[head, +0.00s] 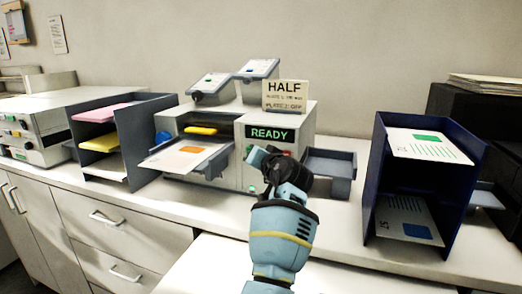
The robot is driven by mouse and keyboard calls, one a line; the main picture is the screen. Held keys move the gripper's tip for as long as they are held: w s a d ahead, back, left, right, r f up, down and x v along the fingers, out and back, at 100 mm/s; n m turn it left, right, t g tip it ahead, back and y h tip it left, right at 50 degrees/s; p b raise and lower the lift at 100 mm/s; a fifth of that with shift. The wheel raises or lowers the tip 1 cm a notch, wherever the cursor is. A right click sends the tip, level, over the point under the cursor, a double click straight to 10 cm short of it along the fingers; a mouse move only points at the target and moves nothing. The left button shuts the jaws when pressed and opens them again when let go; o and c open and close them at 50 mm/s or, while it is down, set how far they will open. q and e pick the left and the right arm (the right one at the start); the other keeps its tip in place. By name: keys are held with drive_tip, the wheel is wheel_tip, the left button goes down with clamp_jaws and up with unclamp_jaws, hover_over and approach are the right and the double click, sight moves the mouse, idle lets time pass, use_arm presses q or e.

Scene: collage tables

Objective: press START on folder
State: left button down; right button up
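The folder (225,124) is a light grey machine on the counter, with a lit green READY display (269,133) on its front. A sheet with an orange patch (188,153) lies on its grey feed tray (217,160). A sign reading HALF (285,95) stands on top; its smaller lines are hard to read. My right gripper (258,160) is at the folder's front panel, just below the display, and covers part of the panel. A small green button (252,188) shows beside it. I cannot tell whether the fingers touch the panel or are open. My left gripper is out of view.
A grey shelf rack (132,136) with pink, yellow and white paper stands left of the folder. A dark output tray (330,165) sticks out at its right. A dark blue rack (371,190) with printed sheets stands further right. Another machine (40,145) is far left.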

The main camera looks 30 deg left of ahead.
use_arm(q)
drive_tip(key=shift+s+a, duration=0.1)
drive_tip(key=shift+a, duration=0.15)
use_arm(e)
drive_tip(key=shift+s, duration=0.15)
drive_tip(key=shift+a, duration=0.15)
drive_tip(key=shift+d, duration=0.2)
idle(0.8)
drive_tip(key=shift+a+f, duration=0.1)
idle(0.5)
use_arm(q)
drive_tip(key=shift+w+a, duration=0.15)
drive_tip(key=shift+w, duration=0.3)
use_arm(e)
drive_tip(key=shift+s+f, duration=0.1)
drive_tip(key=shift+f, duration=0.05)
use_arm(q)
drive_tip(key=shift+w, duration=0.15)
use_arm(e)
drive_tip(key=shift+s+f, duration=0.1)
drive_tip(key=shift+f, duration=0.05)
